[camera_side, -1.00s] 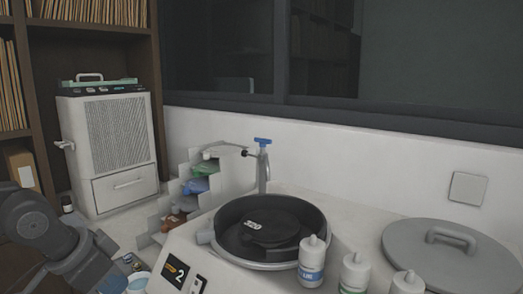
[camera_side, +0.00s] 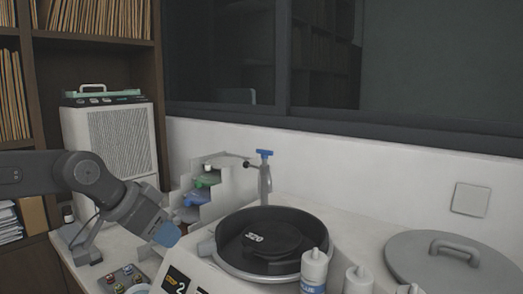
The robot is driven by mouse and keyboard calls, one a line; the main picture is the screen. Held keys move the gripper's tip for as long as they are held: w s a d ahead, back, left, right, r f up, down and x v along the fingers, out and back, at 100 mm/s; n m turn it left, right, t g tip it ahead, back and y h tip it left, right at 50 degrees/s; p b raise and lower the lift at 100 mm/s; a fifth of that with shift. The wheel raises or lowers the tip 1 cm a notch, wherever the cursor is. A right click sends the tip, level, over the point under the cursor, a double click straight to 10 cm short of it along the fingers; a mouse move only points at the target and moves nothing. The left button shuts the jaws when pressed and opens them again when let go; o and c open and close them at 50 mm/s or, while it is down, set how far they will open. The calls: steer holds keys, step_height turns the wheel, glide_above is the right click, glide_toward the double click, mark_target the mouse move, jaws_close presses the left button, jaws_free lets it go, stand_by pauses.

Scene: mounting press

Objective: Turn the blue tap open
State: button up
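The blue tap (camera_side: 264,154) is a small T-shaped blue handle on top of a thin grey upright pipe. It stands behind the round dark bowl, near the white wall. A thin spout arm with a dark joint runs left from the pipe. My arm comes in from the left edge, and its end, my gripper (camera_side: 166,233), shows as a blue block pointing down and right. It is left of the bowl and well apart from the tap. I cannot make out its fingers or whether it holds anything.
The black bowl (camera_side: 221,254) sits on the white press body. White bottles (camera_side: 314,267) stand in front of it. A grey lid (camera_side: 440,275) lies at right. A stepped rack (camera_side: 220,185) with coloured items is left of the tap. A small tray (camera_side: 122,280) lies below my arm.

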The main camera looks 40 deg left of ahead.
mark_target(265, 154)
steer(key=o, duration=0.3)
steer(key=w+a+r+t, duration=0.2)
steer(key=w+r, duration=0.4)
steer(key=w, duration=0.5)
steer(key=shift+w+r, duration=0.15)
steer(key=shift+w, duration=0.05)
steer(key=o, duration=0.7)
steer(key=w+a+r+t, duration=0.1)
steer(key=w+a+r, duration=0.1)
steer(key=w, duration=0.4)
steer(key=w+a+r+t, duration=0.2)
steer(key=w+a+r, duration=0.1)
steer(key=w, duration=0.3)
steer(key=shift+w+a+r+y, duration=0.2)
steer(key=shift+w+r+y, duration=0.2)
steer(key=x, duration=1.3)
steer(key=shift+w+t, duration=0.3)
steer(key=shift+w, duration=0.15)
steer(key=shift+r, duration=0.15)
steer(key=shift+c, duration=0.3)
steer(key=c, duration=0.9)
